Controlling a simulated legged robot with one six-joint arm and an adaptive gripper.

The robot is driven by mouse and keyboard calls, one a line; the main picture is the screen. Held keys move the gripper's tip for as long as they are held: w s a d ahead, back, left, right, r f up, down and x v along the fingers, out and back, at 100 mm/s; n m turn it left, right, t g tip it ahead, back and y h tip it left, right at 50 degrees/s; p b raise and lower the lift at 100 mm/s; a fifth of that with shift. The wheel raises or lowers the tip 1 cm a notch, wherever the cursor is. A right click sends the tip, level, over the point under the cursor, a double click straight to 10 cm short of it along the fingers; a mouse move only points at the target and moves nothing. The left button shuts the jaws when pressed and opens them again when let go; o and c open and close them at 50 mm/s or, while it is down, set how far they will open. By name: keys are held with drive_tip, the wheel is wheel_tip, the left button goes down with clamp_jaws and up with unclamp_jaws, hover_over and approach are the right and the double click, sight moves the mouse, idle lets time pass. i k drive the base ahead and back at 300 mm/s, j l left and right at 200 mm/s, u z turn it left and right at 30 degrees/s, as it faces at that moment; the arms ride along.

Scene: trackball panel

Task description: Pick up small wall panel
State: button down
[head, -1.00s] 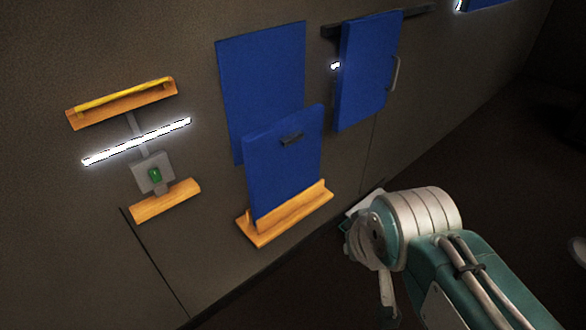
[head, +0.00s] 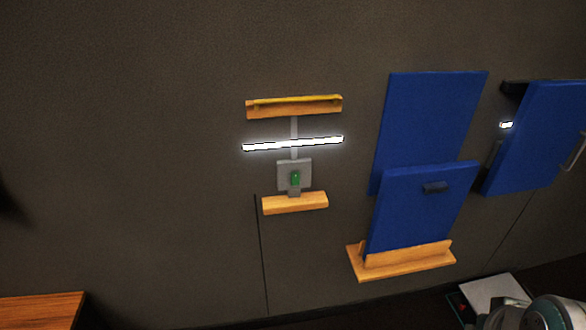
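A blue panel (head: 422,205) with a small dark handle (head: 435,187) stands on a wooden ledge (head: 400,262) on the wall, right of centre. It leans in front of a larger flat blue panel (head: 430,115). I cannot tell for certain which blue piece is the small wall panel. Part of my arm shows at the bottom right corner, below and right of the ledge. My gripper's fingers are out of view.
Left of the panels are a wooden shelf (head: 293,106) with a yellow bar, a lit white strip (head: 293,144), a grey plate with a green switch (head: 295,178) and a wooden block (head: 295,203). A blue door (head: 535,135) is at right. A wooden surface (head: 40,310) is bottom left.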

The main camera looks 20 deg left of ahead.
sight(416, 205)
drive_tip(key=i+l, duration=0.3)
drive_tip(key=i, duration=0.2)
drive_tip(key=i+l, duration=0.25)
drive_tip(key=i, duration=0.25)
drive_tip(key=i+l, duration=0.3)
drive_tip(key=i, duration=0.2)
drive_tip(key=l+z, duration=0.05)
